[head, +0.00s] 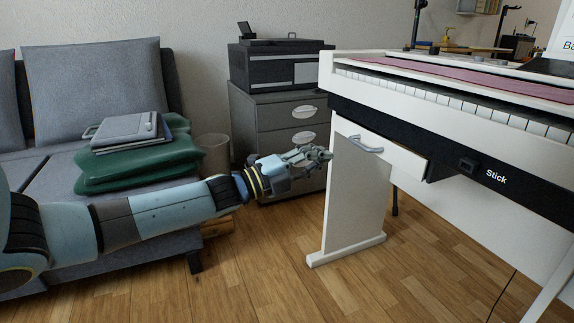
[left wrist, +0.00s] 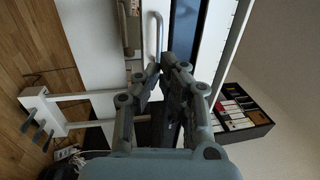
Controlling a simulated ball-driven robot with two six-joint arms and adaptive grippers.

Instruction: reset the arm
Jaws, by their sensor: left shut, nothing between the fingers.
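My left arm reaches in from the left in the head view. Its gripper (head: 318,154) is shut and empty, in front of the grey drawer cabinet and just left of the white piano's side panel. The piano (head: 350,200) has a small drawer (head: 392,152) under its keyboard with a curved metal handle (head: 366,146). In the head view the gripper is left of the handle and apart from it. In the left wrist view the shut fingers (left wrist: 168,66) point toward the handle (left wrist: 155,38). My right gripper is not in view.
A grey sofa (head: 95,85) with green cushions or cloth (head: 140,165) and a grey case (head: 128,128) is at left. A grey drawer cabinet (head: 255,115) and a bin (head: 214,155) stand behind my gripper. Wooden floor (head: 270,270) is clear in front.

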